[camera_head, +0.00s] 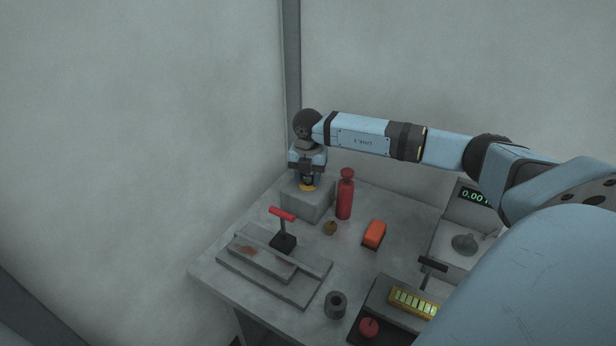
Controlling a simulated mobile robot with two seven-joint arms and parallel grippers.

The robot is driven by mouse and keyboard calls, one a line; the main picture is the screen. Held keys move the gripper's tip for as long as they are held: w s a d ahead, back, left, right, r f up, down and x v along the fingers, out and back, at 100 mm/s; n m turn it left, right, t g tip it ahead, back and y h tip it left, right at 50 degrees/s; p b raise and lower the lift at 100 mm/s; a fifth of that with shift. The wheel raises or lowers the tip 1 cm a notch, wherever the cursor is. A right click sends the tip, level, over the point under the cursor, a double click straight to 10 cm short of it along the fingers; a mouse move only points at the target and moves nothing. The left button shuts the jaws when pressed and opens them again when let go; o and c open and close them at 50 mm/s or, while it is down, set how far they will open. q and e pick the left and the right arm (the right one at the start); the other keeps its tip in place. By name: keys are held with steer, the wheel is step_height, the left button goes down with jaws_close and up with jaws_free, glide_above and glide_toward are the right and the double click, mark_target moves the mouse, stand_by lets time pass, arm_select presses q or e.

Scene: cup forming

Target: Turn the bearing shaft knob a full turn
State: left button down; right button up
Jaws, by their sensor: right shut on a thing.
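The grey bearing block (310,205) stands at the back corner of the table, with a yellow ring (307,188) on its top. My right gripper (307,180) points down over this block and is shut on the bearing shaft knob, just above the yellow ring. The fingers and wrist hide most of the knob, so its turn angle cannot be made out. My left gripper is not in view.
A red bottle (345,198) stands close to the right of the block. A small brass piece (330,228), an orange box (374,234), a red-handled tool (283,228) on grey plates and a dark cup (336,304) are nearer. A scale with green digits (475,198) stands right.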

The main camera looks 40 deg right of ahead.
steer(key=shift+r, duration=0.1)
steer(key=o, duration=0.9)
steer(key=shift+o, duration=0.2)
step_height(320, 180, up, 14)
